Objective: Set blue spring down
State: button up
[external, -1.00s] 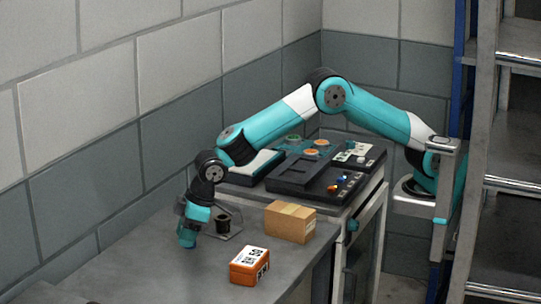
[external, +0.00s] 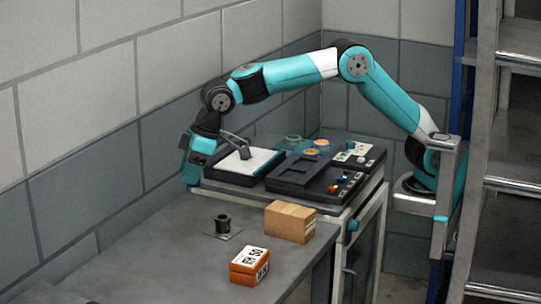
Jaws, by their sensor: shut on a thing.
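My gripper (external: 191,176) is at the left, raised above the bench near the wall and pointing down. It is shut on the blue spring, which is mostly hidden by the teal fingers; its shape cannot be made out. The gripper is left of the black trays and apart from the bench top below. The grey bench (external: 150,240) runs along the wall.
A dark hollow cylinder on a flat plate (external: 223,236) stands mid-bench. A cardboard box (external: 290,222) and an orange labelled box (external: 244,272) are to its right and front. Black trays (external: 303,183) with small parts lie behind. The left bench is clear.

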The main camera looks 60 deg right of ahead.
jog(key=s+d+p, duration=0.7)
jog(key=s+d, duration=0.2)
jog(key=s, duration=0.5)
notch_tip(320, 180, down, 15)
jog(key=shift+s+r+p, duration=0.1)
jog(key=shift+p, duration=0.7)
jog(key=shift+f+p, duration=0.3)
jog(key=shift+f, duration=2.2)
jog(key=shift+f, duration=0.1)
jog(key=shift+f, duration=0.15)
jog(key=o, duration=0.7)
jog(key=shift+r, duration=0.2)
